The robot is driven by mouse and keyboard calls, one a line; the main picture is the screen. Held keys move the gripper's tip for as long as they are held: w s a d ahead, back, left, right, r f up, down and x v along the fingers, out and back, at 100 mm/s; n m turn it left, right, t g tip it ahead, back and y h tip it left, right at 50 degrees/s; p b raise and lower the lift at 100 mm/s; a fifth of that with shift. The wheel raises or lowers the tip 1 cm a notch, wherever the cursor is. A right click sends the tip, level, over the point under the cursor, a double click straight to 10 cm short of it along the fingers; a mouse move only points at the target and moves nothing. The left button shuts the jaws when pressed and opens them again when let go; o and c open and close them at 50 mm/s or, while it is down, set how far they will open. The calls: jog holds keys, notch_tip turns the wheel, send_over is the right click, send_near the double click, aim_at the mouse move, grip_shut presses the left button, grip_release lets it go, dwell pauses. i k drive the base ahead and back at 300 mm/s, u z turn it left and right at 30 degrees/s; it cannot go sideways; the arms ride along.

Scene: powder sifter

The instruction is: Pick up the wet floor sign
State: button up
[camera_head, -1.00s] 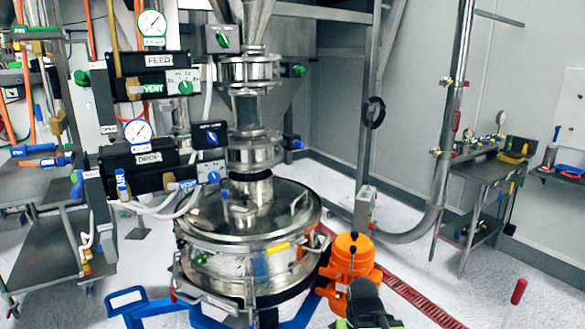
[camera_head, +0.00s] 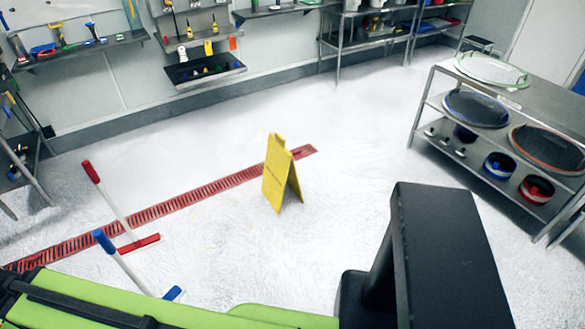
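The wet floor sign (camera_head: 278,174) is a yellow folding A-frame. It stands upright on the white floor near the middle of the view, beside the red drain grate, with its two panels spread apart at the bottom. Parts of my own body, green and black, fill the bottom of the view, apart from the sign. My gripper's fingers cannot be made out in this view.
A red drain grate (camera_head: 190,200) runs across the floor. A metal shelf table (camera_head: 437,105) with sieves is at the right. Wall shelves (camera_head: 90,45) line the back. Floor around the sign is clear.

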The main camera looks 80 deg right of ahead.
aim_at(280, 169)
jog(key=z, duration=5.25)
jog(key=i, duration=0.1)
jog(key=u, duration=2.55)
jog(key=k, duration=0.95)
jog(key=u, duration=0.1)
jog(key=i, duration=0.9)
jog(key=z, duration=1.1)
